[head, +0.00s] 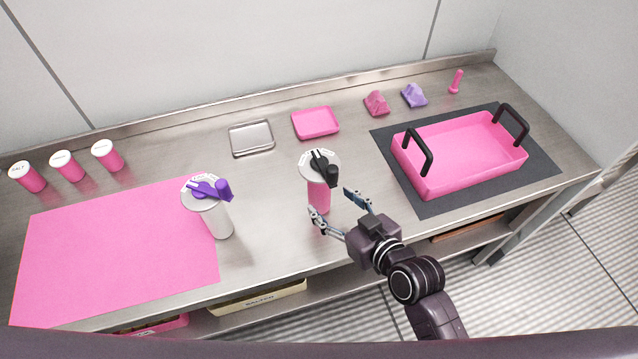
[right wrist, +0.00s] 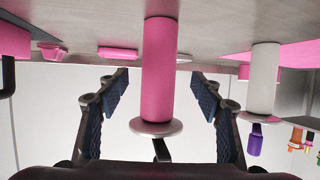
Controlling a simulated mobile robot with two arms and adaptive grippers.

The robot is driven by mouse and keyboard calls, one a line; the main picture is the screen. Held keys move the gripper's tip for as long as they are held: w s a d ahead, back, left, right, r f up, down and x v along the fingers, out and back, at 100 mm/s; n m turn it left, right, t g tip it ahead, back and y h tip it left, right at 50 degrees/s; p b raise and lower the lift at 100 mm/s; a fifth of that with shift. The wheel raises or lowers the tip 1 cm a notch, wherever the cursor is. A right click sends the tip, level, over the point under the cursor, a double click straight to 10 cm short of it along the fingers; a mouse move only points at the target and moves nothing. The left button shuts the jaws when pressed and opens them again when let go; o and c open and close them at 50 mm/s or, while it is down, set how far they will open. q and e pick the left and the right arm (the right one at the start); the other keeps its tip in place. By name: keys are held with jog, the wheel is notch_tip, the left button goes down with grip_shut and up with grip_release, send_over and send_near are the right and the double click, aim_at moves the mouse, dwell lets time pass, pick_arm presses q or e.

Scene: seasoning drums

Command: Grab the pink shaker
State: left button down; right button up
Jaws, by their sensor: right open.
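The pink shaker (head: 319,197) stands upright near the middle of the steel counter, with a pale round top and a black lever. My right gripper (head: 331,204) is open close in front of it, its fingers pointing toward it. In the right wrist view, which is upside down, the shaker (right wrist: 160,70) is centred between the two open fingers (right wrist: 160,100), with a gap on each side. I see no contact. My left gripper is not in view.
A white shaker with a purple lever (head: 217,215) stands to the left, by a pink mat (head: 110,250). A pink tray with black handles (head: 455,165) sits on a dark mat (head: 435,207) at right. Small pink-and-white drums (head: 70,172), a metal tray (head: 251,139) and a pink dish (head: 316,123) are farther back.

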aim_at(326, 195)
jog(key=shift+x, duration=0.8)
jog(key=shift+w+a+f+p, duration=0.1)
jog(key=shift+w+a+p, duration=0.2)
jog(key=shift+w+p, duration=0.25)
jog(key=x, duration=0.3)
jog(key=shift+w+p, duration=0.15)
jog(key=shift+p, duration=0.2)
jog(key=shift+w+a+f, duration=0.2)
jog(key=shift+w+f, duration=0.1)
jog(key=shift+w, duration=0.1)
jog(key=shift+c, duration=0.3)
jog(key=c, duration=1.2)
jog(key=shift+c, duration=1)
jog(key=shift+r, duration=0.15)
